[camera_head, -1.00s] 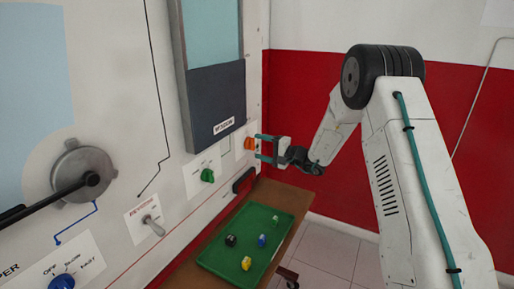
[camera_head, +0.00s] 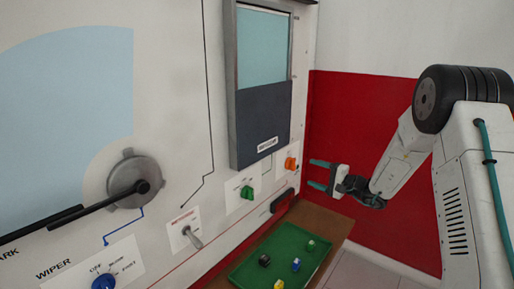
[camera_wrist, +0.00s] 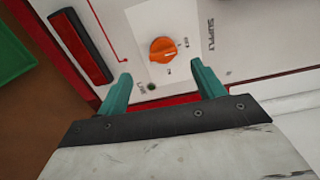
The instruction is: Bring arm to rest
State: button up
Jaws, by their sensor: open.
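My gripper (camera_head: 320,174) is open and empty, with its two teal fingers pointing left toward the trainer panel. In the head view it is to the right of an orange knob (camera_head: 291,163), with a gap between the fingertips and the knob. In the wrist view the orange knob (camera_wrist: 163,49) lies beyond and between the open teal fingers (camera_wrist: 160,92). Nothing is between the fingers.
A wiper trainer panel (camera_head: 180,110) stands at left, with a green knob (camera_head: 247,192), a toggle switch (camera_head: 192,238) and a blue knob (camera_head: 103,282). A green tray (camera_head: 250,270) with several small blocks sits on a brown bench (camera_head: 330,222) below. A red-and-white wall is behind.

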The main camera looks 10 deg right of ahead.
jog(key=s+a+r+n+g+h, duration=0.1)
jog(key=s+a+g, duration=0.25)
jog(key=s, duration=0.45)
jog(key=s+a+r+n+g, duration=0.1)
jog(key=s+a+n+g, duration=0.1)
jog(key=s+g, duration=0.45)
jog(key=s+a+n+g+h, duration=0.1)
jog(key=s+a+g, duration=0.2)
jog(key=s, duration=0.6)
jog(key=s+d+r+n+h, duration=0.1)
jog(key=s+r+h, duration=0.2)
jog(key=s, duration=0.6)
jog(key=s+d+r+n+t+h, duration=0.1)
jog(key=s+d+r+n+h, duration=0.1)
jog(key=s, duration=0.6)
jog(key=s+d+r+n+h, duration=0.2)
jog(key=s+r+h, duration=0.3)
jog(key=s, duration=0.4)
jog(key=shift+s+t+h, duration=0.35)
jog(key=shift+t+h, duration=0.05)
jog(key=shift+h, duration=0.1)
jog(key=shift+d+r, duration=0.1)
